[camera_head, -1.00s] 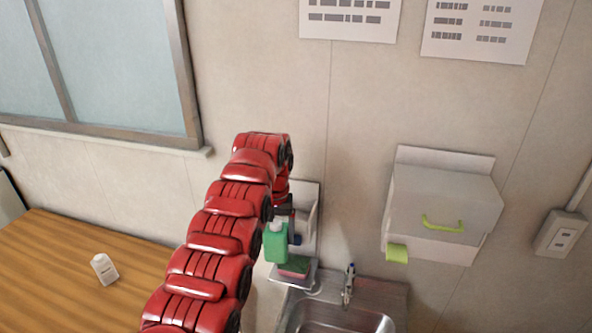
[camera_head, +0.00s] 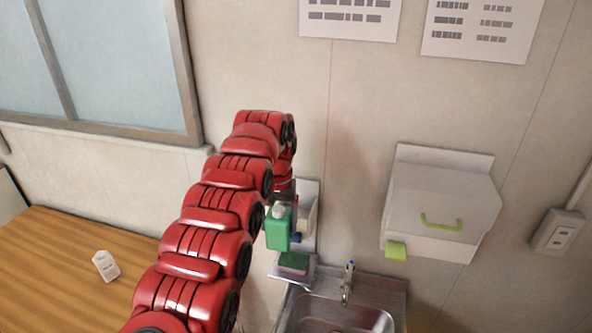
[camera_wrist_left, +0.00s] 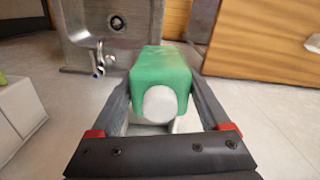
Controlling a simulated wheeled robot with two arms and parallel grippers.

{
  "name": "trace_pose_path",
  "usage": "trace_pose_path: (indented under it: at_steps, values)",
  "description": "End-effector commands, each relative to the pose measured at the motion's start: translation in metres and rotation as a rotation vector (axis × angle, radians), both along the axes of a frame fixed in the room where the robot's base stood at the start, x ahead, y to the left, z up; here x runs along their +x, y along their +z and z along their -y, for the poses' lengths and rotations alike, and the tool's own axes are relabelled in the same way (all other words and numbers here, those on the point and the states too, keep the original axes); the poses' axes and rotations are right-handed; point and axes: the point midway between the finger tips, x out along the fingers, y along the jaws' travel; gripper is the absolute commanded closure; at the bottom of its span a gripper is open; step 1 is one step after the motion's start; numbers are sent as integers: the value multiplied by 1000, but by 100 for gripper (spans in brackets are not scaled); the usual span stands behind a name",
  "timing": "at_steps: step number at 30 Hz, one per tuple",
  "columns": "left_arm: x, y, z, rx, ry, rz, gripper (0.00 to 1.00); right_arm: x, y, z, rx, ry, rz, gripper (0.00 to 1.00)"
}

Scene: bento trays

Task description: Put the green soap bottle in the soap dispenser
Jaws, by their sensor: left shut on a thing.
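The green soap bottle (camera_head: 278,231) with a white cap is held upright by my left gripper (camera_head: 284,203), in front of the wall above the sink area. In the left wrist view the green bottle (camera_wrist_left: 163,72) sits between the two dark fingers of my left gripper (camera_wrist_left: 163,85), its white cap toward the camera. The soap dispenser, a white wall-mounted holder (camera_head: 308,192), is right behind the bottle and partly hidden by the gripper and bottle. I cannot tell whether the bottle touches it. My right gripper is not in view.
Below the bottle, a small tray (camera_head: 301,277) carries a green and reddish sponge (camera_head: 294,262). The metal sink (camera_head: 345,318) with its faucet (camera_head: 348,280) is at the bottom. A white towel box (camera_head: 440,205) hangs at the right.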

Motion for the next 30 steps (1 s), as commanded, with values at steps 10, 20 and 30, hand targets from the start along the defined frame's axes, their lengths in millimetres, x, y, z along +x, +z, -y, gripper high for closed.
trace_pose_path:
  at_steps: [10, 20, 30]
  values:
    - [2, 7, 1, -1, -7, 3, 98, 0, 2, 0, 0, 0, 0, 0]
    - [-2, 12, 2, -1, -14, 3, 98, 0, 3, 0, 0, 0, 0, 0]
    - [-2, 28, 3, -1, -30, 2, 98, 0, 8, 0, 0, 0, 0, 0]
